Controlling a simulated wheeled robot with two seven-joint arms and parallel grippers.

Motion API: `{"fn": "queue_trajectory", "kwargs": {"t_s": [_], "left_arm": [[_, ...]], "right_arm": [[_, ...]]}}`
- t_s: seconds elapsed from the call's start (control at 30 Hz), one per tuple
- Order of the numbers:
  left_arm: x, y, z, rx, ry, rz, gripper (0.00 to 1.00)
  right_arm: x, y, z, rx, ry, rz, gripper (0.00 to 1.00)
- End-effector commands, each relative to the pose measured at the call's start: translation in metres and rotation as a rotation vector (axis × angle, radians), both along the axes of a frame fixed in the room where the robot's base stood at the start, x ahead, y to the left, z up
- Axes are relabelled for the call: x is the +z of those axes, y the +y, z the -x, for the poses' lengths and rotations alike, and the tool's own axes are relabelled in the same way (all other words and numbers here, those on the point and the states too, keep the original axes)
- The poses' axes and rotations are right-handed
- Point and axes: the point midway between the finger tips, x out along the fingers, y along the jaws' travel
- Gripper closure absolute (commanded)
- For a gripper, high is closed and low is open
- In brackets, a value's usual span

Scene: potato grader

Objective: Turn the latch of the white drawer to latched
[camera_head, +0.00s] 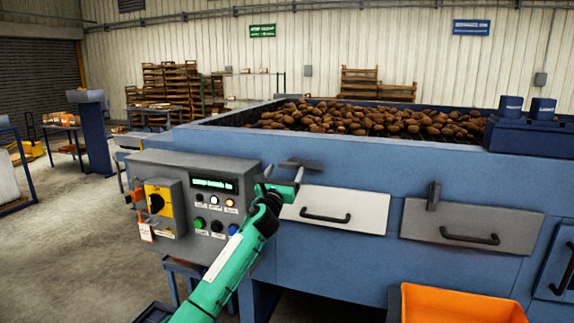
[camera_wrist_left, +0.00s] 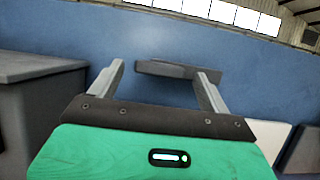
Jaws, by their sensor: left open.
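The white drawer (camera_head: 365,212) with its black handle is closed in the blue grader's front. Its grey latch (camera_head: 302,164) sits above the drawer's left part and lies about level, sideways. My left gripper (camera_head: 283,177) is open just below and in front of the latch, covering the drawer's left edge. In the left wrist view the latch (camera_wrist_left: 165,69) shows between and beyond the two fingertips (camera_wrist_left: 160,76); I cannot tell whether either finger touches it. A pale corner of the white drawer (camera_wrist_left: 263,133) shows at lower right there. My right gripper is not in view.
A control box (camera_head: 170,225) with buttons and a yellow switch stands left of the gripper. A grey drawer (camera_head: 500,222) with an upright latch (camera_head: 433,196) is to the right. An orange bin (camera_head: 455,305) stands below. Potatoes (camera_head: 370,120) fill the grader's top.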

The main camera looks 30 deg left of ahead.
Motion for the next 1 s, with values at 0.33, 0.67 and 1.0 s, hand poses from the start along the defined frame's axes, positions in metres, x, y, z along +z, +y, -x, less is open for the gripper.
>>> {"fn": "queue_trajectory", "kwargs": {"t_s": [0.33, 0.67, 1.0], "left_arm": [[0.009, 0.005, -0.022, 0.0, 0.0, 0.0, 0.2], [0.009, 0.005, -0.023, 0.0, 0.0, -0.001, 0.32], [0.009, 0.005, -0.023, -0.001, 0.0, -0.001, 0.83]], "right_arm": [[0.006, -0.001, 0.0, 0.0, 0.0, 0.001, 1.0], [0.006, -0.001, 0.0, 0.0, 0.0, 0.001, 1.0], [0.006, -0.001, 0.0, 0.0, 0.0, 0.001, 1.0]]}}
